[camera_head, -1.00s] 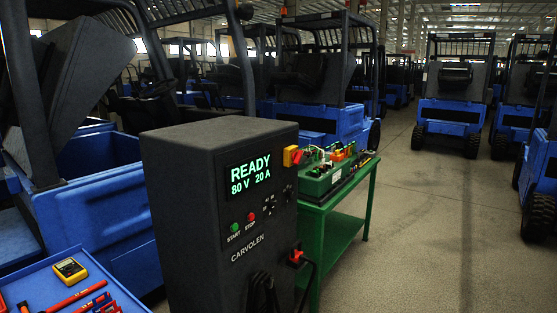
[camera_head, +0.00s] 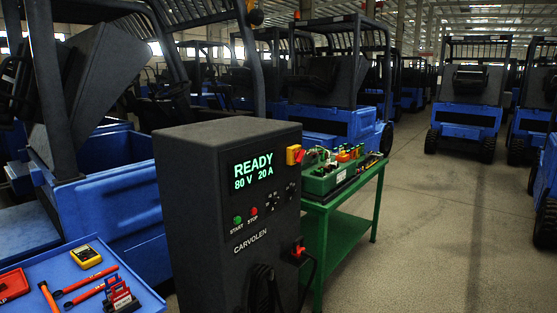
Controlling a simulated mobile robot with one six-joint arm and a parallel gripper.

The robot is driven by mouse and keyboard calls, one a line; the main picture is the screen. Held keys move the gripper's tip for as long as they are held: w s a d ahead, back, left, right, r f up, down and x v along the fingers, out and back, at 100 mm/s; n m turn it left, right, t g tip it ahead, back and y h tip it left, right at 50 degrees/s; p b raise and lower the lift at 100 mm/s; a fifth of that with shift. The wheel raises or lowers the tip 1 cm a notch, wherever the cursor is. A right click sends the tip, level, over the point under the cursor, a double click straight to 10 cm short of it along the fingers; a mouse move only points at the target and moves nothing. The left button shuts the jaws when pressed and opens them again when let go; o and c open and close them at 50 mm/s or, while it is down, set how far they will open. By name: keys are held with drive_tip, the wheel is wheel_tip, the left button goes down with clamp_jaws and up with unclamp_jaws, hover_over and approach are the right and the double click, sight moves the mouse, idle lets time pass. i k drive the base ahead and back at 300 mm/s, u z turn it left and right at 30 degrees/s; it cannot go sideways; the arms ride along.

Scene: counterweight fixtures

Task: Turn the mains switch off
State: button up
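A dark grey charger cabinet (camera_head: 185,215) marked CARVOLEN stands at the centre. Its lit display (camera_head: 253,172) reads READY, 80 V 20 A. A red and yellow rotary switch (camera_head: 295,155), which looks like the mains switch, sits at the top of its right-hand side; its handle position is too small to tell. A green START button (camera_head: 238,220) and a red STOP button (camera_head: 253,211) are on the front below the display. My gripper is not in view.
A green table (camera_head: 322,212) with tools and a green box stands behind the cabinet on the right. A blue tray (camera_head: 30,272) with a yellow meter (camera_head: 86,256) and red-handled tools is at lower left. Blue forklifts (camera_head: 468,115) stand around. The floor at right (camera_head: 430,240) is clear.

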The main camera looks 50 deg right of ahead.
sight(298, 155)
drive_tip(key=u, duration=0.4)
drive_tip(key=k, duration=0.95)
drive_tip(key=z, duration=0.9)
drive_tip(key=i, duration=1)
drive_tip(key=u, duration=0.15)
